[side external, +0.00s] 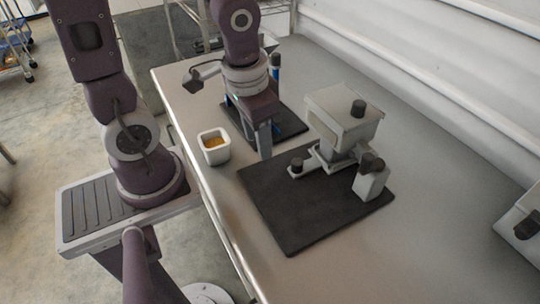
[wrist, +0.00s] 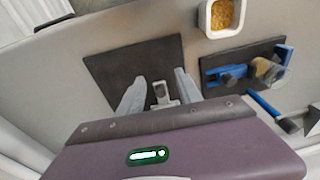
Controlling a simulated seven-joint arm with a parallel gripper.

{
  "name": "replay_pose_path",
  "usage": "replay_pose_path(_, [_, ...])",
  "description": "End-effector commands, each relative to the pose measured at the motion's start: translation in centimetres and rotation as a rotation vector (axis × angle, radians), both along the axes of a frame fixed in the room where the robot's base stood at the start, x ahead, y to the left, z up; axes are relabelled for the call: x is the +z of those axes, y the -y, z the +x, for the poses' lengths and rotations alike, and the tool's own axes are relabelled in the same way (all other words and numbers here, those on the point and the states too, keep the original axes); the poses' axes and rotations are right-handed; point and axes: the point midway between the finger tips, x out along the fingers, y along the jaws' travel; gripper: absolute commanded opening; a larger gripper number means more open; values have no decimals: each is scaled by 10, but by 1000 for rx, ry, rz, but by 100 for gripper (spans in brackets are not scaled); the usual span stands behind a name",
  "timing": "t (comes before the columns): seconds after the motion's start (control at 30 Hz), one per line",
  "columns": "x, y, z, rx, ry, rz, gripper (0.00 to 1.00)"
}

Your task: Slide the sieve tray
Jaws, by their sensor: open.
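The pale grey hopper (side external: 340,113) stands on a dark mat, with a black knob on its lid. A flat pale tray piece with a black knob (side external: 297,165) sticks out low on its left side; this looks like the sieve tray. My gripper (side external: 265,153) is left of and behind that knob, pointing down and apart from it. In the wrist view my gripper (wrist: 161,76) has its fingers spread, with the pale tray piece (wrist: 160,92) and its dark knob showing between them. My gripper's body hides most of the hopper there. No object is held.
A white cup of orange-brown grains (side external: 214,146) stands near the table's left edge. Behind my gripper, a second dark mat (side external: 290,122) carries a blue-framed device (wrist: 235,76). A pale block with a dark knob (side external: 371,184) stands beside the hopper.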

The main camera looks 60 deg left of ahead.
Motion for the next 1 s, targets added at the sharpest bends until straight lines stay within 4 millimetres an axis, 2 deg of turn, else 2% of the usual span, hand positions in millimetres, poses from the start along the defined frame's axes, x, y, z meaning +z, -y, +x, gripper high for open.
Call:
replay_pose_path(0.03, [-19,2,-1,-2,-54,-14,42])
replay_pose_path(0.1, [-36,6,-2,-6,-96,-33,42])
replay_pose_path(0.2, [-47,9,-3,-8,-121,-49,42])
replay_pose_path(0.37, [-49,10,12,-11,-123,-50,42])
replay_pose_path(0.8, [-49,10,93,-7,-121,-50,42])
replay_pose_path(1.0, [-81,10,91,-8,-128,-49,42])
